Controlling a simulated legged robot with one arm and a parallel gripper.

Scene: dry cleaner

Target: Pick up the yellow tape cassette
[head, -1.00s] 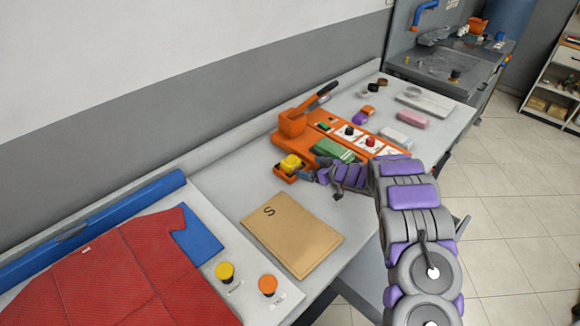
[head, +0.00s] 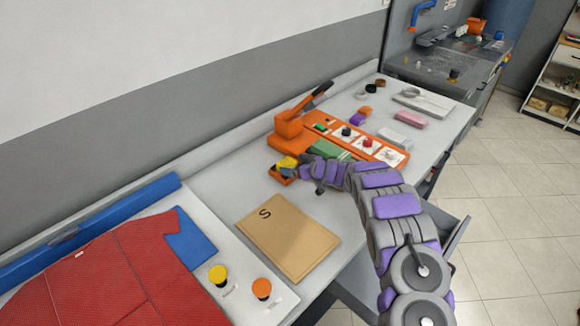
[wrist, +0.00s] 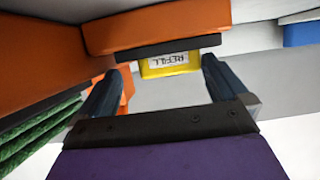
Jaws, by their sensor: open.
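The yellow tape cassette (head: 286,162) sits in the small orange holder (head: 281,176) at the near left end of the orange machine. In the wrist view the cassette (wrist: 168,66) carries a label that reads REFILL, upside down, under a dark strip and an orange part. My gripper (head: 298,164) is at the cassette's right side in the head view, partly covering it. In the wrist view my gripper (wrist: 160,82) is open, its two dark fingers spread with the cassette ahead, between their tips in the picture. I cannot tell whether they touch it.
A tan S envelope (head: 288,238) lies in front. A red garment (head: 120,275) lies at left. An open drawer (head: 455,235) juts out at right.

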